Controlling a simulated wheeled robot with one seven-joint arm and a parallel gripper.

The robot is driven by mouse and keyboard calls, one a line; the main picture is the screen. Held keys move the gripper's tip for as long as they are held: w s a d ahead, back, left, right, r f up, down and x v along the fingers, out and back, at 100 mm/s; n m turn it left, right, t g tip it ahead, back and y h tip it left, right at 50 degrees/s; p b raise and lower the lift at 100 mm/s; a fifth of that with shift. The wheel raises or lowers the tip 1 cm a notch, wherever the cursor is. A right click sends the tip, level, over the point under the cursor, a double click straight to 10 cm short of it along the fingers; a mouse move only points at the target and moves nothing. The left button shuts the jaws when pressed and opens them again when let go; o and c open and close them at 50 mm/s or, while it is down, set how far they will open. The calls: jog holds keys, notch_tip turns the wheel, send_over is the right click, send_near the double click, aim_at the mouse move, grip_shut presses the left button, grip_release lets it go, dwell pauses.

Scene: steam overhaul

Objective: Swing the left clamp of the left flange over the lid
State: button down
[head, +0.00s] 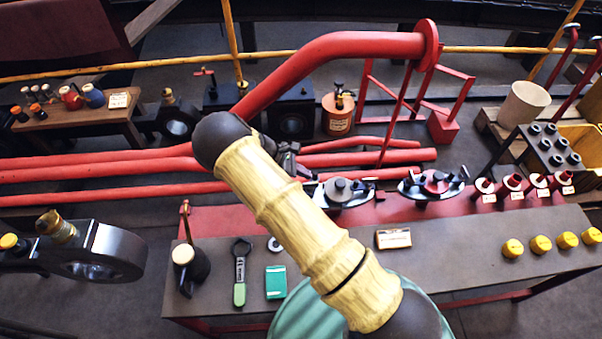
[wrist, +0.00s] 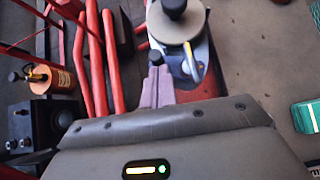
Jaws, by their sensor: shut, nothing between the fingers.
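The left flange (head: 346,198) sits on the red strip along the bench's back edge, with a grey round lid (head: 341,184) and a dark knob on top. In the wrist view its pale lid (wrist: 174,22) is at the top. My gripper (head: 306,174) is just left of this flange, partly hidden behind my arm. In the wrist view my gripper's fingers (wrist: 157,85) are together and empty. A small dark knob, apparently the left clamp's (wrist: 155,58), shows at the fingertips; I cannot tell whether they touch. The left clamp's exact angle is unclear.
A second flange with a red lid (head: 436,182) stands to the right. Red pipes (head: 100,168) run behind the bench.

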aim_at(317, 173)
jog(key=m+g, duration=0.1)
jog(key=m, duration=0.1)
jog(key=d+m+g+y+b, duration=0.1)
jog(key=m+g, duration=0.1)
jog(key=d+m+g, duration=0.1)
jog(key=m, duration=0.1)
jog(key=shift+w+d+f+m+g+y, duration=0.1)
jog(key=shift+w+d+m+g+y, duration=0.2)
jog(key=shift+g, duration=0.1)
jog(key=m+g+y, duration=0.1)
jog(key=d+m+y, duration=0.1)
jog(key=m, duration=0.1)
jog(key=m+g, duration=0.1)
jog(key=shift+s+d+m+g+y+b, duration=0.25)
jog(key=shift+s+m+g+y+b, duration=0.05)
jog(key=shift+s+m+y+b, duration=0.1)
jog(key=shift+s+d, duration=0.1)
jog(key=shift+d, duration=0.1)
jog(key=v, duration=1.2)
jog(key=shift+s, duration=0.1)
dwell(0.5)
